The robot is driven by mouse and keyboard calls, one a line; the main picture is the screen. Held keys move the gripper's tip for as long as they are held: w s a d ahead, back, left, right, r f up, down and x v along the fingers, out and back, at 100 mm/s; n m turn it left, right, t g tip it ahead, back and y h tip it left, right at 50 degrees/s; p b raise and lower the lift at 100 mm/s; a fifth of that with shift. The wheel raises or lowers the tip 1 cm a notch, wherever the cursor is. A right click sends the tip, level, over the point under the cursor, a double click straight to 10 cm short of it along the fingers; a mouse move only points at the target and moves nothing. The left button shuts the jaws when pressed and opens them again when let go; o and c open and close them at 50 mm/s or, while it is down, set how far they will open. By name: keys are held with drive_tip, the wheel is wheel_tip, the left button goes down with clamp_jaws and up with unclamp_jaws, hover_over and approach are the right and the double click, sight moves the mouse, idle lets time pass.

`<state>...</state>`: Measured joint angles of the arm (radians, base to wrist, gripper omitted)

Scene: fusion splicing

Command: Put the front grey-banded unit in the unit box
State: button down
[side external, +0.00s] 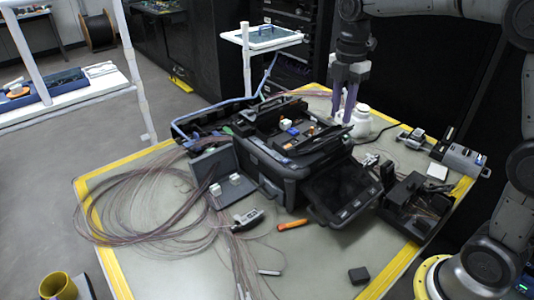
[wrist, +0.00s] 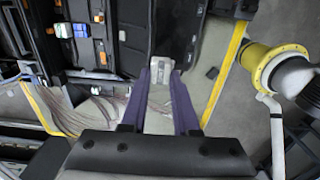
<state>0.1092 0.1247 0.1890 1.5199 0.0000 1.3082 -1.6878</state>
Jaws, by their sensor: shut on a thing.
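My gripper (side external: 345,116), with purple fingers, points down above the right rear of the black splicer case (side external: 285,165). In the wrist view its fingers (wrist: 161,76) are shut on a small pale block (wrist: 160,66), which I take to be the grey-banded unit; its band is not clear. In the side view the held unit is hard to separate from the white bottle behind. A shallow open grey box (side external: 243,203) with two small white blocks (side external: 215,189) (side external: 235,179) stands left of the splicer; I cannot tell if it is the unit box.
A white bottle (side external: 361,117) stands close behind my fingers. Coiled fibres (side external: 130,205) cover the table's left. A black tool tray (side external: 415,205) stands at the right. A grey tool (side external: 248,220) and an orange-handled tool (side external: 292,225) lie in front. The front table is mostly clear.

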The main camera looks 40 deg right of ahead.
drive_tip(key=shift+w+r+n, duration=0.15)
drive_tip(key=shift+w+n, duration=0.1)
drive_tip(key=shift+n, duration=0.45)
drive_tip(key=w+n, duration=0.3)
drive_tip(key=w, duration=0.1)
drive_tip(key=n, duration=0.9)
hover_over(241, 192)
wheel_tip(241, 192, down, 24)
drive_tip(key=shift+r, duration=0.15)
drive_tip(key=shift+f, duration=2.1)
drive_tip(key=shift+f, duration=0.2)
drive_tip(key=c, duration=0.7)
unclamp_jaws()
drive_tip(key=shift+o, duration=0.2)
